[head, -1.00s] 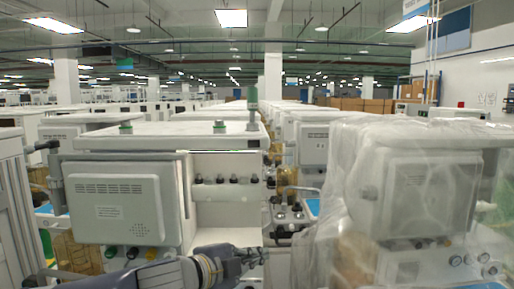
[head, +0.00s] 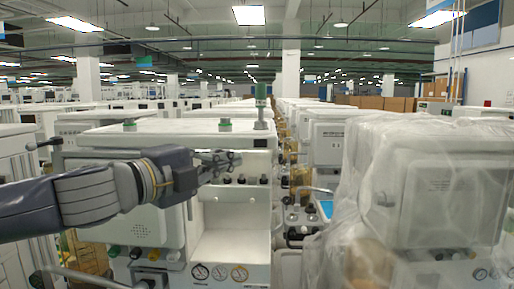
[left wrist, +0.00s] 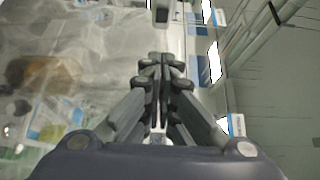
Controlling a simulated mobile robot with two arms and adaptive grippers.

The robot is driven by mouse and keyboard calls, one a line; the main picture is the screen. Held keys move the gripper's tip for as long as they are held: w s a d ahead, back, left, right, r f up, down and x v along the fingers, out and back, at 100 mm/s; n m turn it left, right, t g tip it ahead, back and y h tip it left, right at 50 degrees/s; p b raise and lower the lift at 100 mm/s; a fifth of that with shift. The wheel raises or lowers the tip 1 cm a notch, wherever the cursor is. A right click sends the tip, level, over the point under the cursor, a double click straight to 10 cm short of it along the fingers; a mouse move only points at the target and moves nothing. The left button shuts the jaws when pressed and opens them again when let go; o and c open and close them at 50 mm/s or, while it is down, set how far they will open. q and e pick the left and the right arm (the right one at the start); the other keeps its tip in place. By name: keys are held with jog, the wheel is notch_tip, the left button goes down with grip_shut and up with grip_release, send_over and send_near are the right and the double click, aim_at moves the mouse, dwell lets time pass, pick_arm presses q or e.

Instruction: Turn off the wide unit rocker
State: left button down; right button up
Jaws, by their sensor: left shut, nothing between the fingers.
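A wide white anaesthesia unit (head: 235,232) stands straight ahead in the head view, with a grey monitor housing on its left half and a row of dark knobs (head: 262,179) on its upright panel. I cannot make out a rocker switch on it; my arm covers part of its front. My left gripper (head: 234,158) is shut and empty, in front of the unit's upper panel near the knobs. In the left wrist view its fingertips (left wrist: 162,60) are together, with nothing between them. My right gripper is not in view.
A unit wrapped in clear plastic (head: 350,225) stands close on the right. Three round gauges (head: 220,272) show low on the front of the wide unit. Rows of more carts fill the background. A narrow gap with tubing lies between the two near units.

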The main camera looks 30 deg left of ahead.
aim_at(255, 147)
pick_arm(q)
jog(key=shift+w, duration=0.1)
jog(key=w+p, duration=0.2)
jog(key=w, duration=0.2)
jog(key=w+a+p, duration=0.1)
jog(key=w+p, duration=0.2)
jog(key=w, duration=0.1)
jog(key=w+p, duration=0.3)
jog(key=w, duration=0.1)
jog(key=shift+w+a, duration=0.4)
jog(key=shift+a, duration=0.05)
